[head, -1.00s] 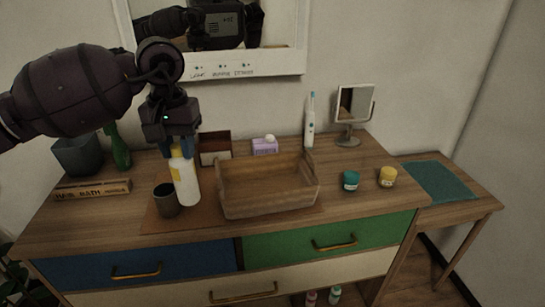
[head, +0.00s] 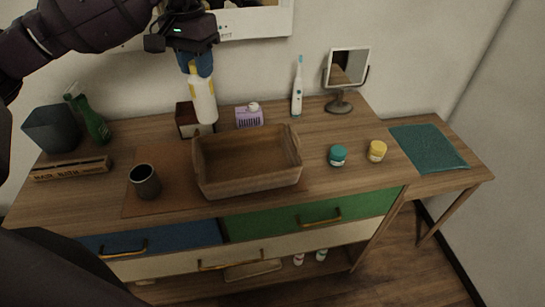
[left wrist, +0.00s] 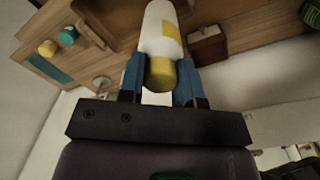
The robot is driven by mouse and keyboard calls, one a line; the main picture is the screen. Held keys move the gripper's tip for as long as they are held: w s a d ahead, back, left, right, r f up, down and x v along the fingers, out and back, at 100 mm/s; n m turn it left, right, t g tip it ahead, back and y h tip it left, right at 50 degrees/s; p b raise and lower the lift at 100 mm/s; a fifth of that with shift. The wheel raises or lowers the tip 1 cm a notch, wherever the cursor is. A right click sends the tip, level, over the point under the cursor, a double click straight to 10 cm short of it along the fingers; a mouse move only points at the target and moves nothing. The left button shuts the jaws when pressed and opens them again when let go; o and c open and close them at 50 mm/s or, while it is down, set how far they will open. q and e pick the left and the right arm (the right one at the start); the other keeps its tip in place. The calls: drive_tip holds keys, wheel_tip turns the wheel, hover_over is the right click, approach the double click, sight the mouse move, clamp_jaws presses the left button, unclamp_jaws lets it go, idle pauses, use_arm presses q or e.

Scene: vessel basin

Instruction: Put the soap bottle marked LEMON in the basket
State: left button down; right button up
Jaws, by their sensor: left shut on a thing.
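A white bottle with a yellow label and yellow cap (head: 203,97) hangs from my left gripper (head: 197,62), whose blue fingers are shut on its top. In the head view it is above the dresser, behind the left back corner of the basket. No lettering on it can be read. In the left wrist view the bottle (left wrist: 160,35) sits between the blue fingers (left wrist: 159,80), yellow cap toward the palm. The wooden basket (head: 249,182) stands on the dresser, and its inside looks empty. My right gripper is not in view.
A dark cup (head: 145,182) stands left of the basket. Behind are a small brown box (head: 187,121), a purple box (head: 249,118) and a toothbrush (head: 297,88). Teal (head: 337,155) and yellow (head: 377,151) jars stand right, near a mirror (head: 347,68). A green spray bottle (head: 96,123) stands left.

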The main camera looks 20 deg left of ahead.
use_arm(q)
drive_tip(key=shift+w+d+m, duration=0.3)
drive_tip(key=shift+w+m, duration=0.1)
drive_tip(key=f, duration=0.3)
drive_tip(key=shift+s+a+f, duration=0.1)
drive_tip(key=shift+s+f, duration=0.3)
wheel_tip(320, 180, down, 16)
drive_tip(key=p, duration=0.1)
drive_tip(key=shift+w, duration=0.15)
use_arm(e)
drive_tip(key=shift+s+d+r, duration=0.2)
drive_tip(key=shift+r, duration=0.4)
use_arm(q)
drive_tip(key=shift+f, duration=0.15)
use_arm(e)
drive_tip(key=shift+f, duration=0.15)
